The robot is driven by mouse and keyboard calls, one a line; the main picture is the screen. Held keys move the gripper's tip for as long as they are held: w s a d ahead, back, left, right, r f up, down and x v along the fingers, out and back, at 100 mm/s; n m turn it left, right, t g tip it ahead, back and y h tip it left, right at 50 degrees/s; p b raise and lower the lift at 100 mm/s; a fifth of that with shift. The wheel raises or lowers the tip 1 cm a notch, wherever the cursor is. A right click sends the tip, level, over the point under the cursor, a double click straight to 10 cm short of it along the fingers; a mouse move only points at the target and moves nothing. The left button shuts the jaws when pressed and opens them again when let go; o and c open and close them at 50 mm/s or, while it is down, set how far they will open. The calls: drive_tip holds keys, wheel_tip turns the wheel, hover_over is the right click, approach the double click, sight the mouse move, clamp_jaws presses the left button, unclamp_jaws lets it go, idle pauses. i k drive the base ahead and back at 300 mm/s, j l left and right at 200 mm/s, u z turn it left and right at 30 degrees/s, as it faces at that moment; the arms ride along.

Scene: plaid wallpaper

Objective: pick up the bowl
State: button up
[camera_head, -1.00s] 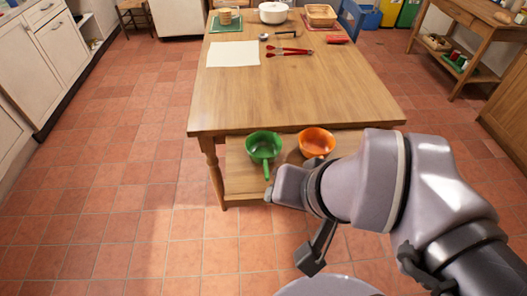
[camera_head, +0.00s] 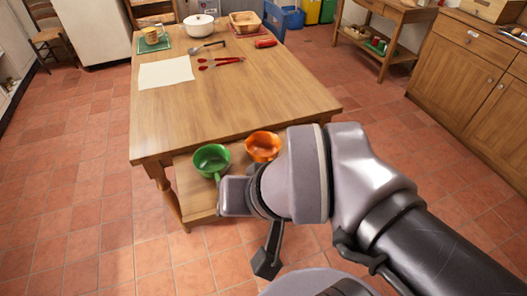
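An orange bowl (camera_head: 262,143) sits upright on the lower shelf of the wooden table, under the near end of the tabletop. A green bowl-shaped vessel with a handle (camera_head: 211,158) stands to its left on the same shelf. My arm reaches in from the lower right and covers part of the shelf just in front of both. A dark piece at the end of my arm, probably part of my gripper (camera_head: 267,262), hangs down below the wrist, apart from the bowl. Its fingers are not clear, and nothing is seen held.
The wooden table (camera_head: 225,105) carries white paper (camera_head: 165,72), red-handled tongs (camera_head: 220,63), a ladle (camera_head: 207,47), a white pot (camera_head: 199,24) and a basket (camera_head: 245,21). Tiled floor is clear at left. Wooden cabinets (camera_head: 470,75) stand at right.

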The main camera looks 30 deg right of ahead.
sight(211, 160)
drive_tip(key=i+j+z, duration=0.3)
drive_tip(key=j, duration=0.25)
drive_tip(key=j+z, duration=0.3)
drive_tip(key=j, duration=0.3)
drive_tip(key=i+j+z, duration=0.1)
drive_tip(key=j+z, duration=0.2)
drive_tip(key=j, duration=0.3)
